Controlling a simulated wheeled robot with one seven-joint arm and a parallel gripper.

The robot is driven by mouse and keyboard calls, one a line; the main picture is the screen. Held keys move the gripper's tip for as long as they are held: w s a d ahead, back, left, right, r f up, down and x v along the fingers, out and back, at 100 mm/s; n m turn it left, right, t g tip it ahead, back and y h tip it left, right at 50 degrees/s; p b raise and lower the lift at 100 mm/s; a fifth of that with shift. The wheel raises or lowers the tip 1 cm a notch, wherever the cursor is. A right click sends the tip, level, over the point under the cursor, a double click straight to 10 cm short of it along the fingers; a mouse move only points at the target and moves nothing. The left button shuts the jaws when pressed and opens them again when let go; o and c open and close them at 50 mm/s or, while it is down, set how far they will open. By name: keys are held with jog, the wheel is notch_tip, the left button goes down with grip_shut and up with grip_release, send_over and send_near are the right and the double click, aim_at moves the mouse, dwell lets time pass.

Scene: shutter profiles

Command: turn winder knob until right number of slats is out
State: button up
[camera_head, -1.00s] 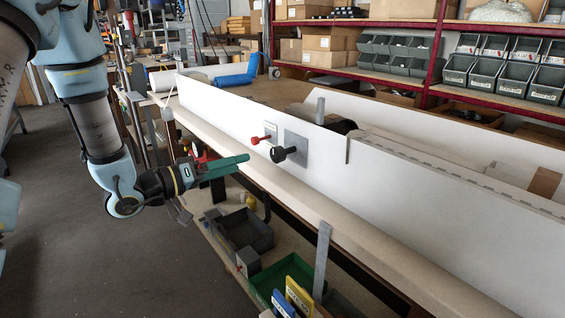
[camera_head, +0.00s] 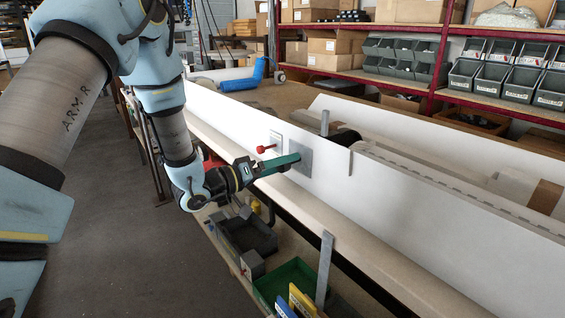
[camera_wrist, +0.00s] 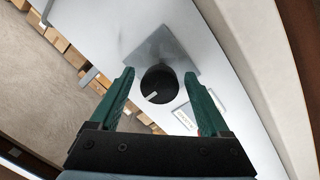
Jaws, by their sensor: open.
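The black winder knob (camera_wrist: 159,84) shows in the wrist view on a grey square plate, with a pale mark on its face. My gripper (camera_wrist: 158,78) is open, its two green fingers on either side of the knob, with gaps visible between fingers and knob. In the head view my gripper (camera_head: 296,158) reaches to the grey plate (camera_head: 303,162) on the white panel and hides the knob there. A red knob (camera_head: 266,148) sits on a small plate just left. The slatted strip (camera_head: 430,165) lies behind the panel at right; I cannot count its slats.
A beige ledge (camera_head: 330,225) runs along the panel's front. Below it stand a green bin (camera_head: 293,280) and a dark bin (camera_head: 247,236). A grey upright bracket (camera_head: 324,268) rises at the ledge. Shelves with boxes are far behind.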

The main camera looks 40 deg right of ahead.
jog(key=shift+c, duration=0.3)
grip_shut()
dwell(0.4)
